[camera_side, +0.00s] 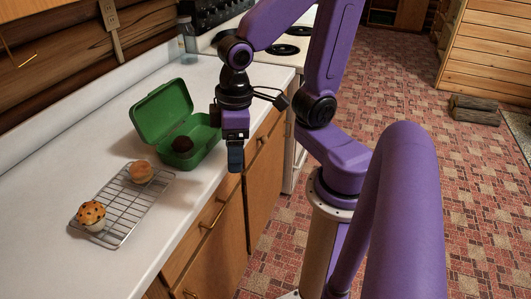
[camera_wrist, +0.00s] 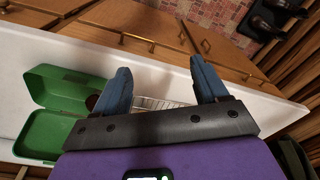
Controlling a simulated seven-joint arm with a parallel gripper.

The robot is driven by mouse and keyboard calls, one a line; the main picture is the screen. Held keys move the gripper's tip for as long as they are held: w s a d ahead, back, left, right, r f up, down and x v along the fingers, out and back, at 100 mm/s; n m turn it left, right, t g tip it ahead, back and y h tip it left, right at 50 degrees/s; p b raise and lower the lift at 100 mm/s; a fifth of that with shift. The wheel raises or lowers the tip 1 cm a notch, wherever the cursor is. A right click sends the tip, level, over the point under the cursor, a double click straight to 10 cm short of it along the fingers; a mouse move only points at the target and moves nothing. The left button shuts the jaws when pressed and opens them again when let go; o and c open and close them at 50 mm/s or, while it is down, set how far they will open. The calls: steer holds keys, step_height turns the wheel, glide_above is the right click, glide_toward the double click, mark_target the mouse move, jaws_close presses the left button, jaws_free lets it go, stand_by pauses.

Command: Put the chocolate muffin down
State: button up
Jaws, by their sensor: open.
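The chocolate muffin (camera_side: 182,144) is a dark brown muffin sitting in the open green lunch box (camera_side: 205,150), with its lower part hidden by the box wall. In the wrist view, a small dark brown bit (camera_wrist: 92,102) shows at the box's edge beside a finger. My gripper (camera_side: 235,167) points down to the right of the box, near the counter's front edge, apart from the muffin. In the wrist view, my gripper's blue fingers (camera_wrist: 159,68) are spread wide with nothing between them.
A wire rack (camera_side: 124,212) stands on the white counter (camera_side: 60,180) left of the box. It holds a spotted muffin (camera_side: 91,215) and a plain golden muffin (camera_side: 141,171). A clear bottle (camera_side: 188,40) and a stove (camera_side: 285,45) are behind. The box's green lid (camera_side: 161,110) stands open.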

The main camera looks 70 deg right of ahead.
steer(key=s+n, duration=0.6)
steer(key=shift+s+d+n+g, duration=0.3)
steer(key=shift+s+d, duration=0.1)
